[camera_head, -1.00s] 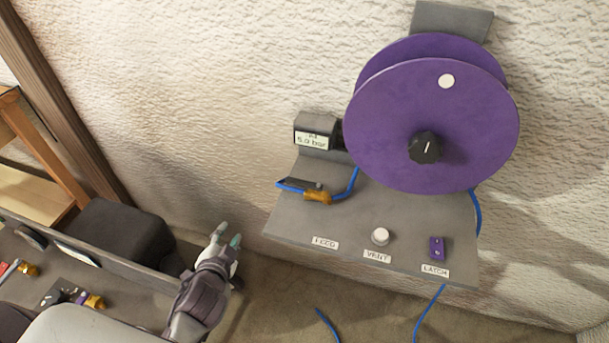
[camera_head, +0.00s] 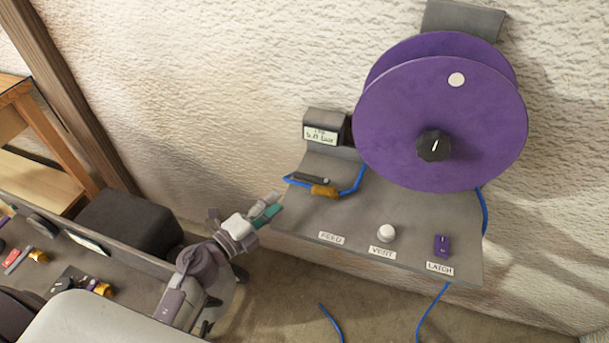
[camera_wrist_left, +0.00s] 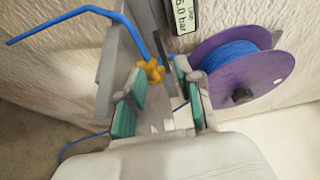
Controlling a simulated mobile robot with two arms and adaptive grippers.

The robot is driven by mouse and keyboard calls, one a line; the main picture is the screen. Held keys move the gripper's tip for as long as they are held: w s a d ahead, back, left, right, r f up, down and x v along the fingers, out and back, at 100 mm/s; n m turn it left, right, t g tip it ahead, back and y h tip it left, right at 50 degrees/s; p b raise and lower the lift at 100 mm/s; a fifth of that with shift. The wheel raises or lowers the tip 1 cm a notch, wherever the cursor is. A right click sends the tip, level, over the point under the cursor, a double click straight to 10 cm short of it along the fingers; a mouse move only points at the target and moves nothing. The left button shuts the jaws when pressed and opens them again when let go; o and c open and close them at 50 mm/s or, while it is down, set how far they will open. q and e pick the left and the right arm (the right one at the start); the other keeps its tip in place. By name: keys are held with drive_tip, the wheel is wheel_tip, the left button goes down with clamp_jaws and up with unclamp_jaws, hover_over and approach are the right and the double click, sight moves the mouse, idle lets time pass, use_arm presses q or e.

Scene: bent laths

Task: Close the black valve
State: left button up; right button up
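The valve has a brass body (camera_head: 325,192) on a blue tube at the left of the grey wall panel, with a dark lever (camera_head: 310,178) lying roughly along the tube. My left gripper (camera_head: 268,208), with teal finger pads, is at the panel's left edge, below and left of the valve. In the left wrist view the gripper (camera_wrist_left: 160,93) is open, its fingers apart with nothing between them. My right gripper is not in view.
A large purple reel (camera_head: 440,120) stands right of the valve, and a gauge box (camera_head: 325,130) sits above it. A white knob (camera_head: 386,233) and a purple latch switch (camera_head: 442,246) are on the panel. A dark block (camera_head: 130,225) and bench are at left.

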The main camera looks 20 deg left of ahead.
sight(302, 179)
use_arm(q)
drive_tip(key=p+x, duration=0.1)
drive_tip(key=x, duration=1)
drive_tip(key=shift+w+d, duration=0.1)
drive_tip(key=shift+w, duration=0.25)
clamp_jaws()
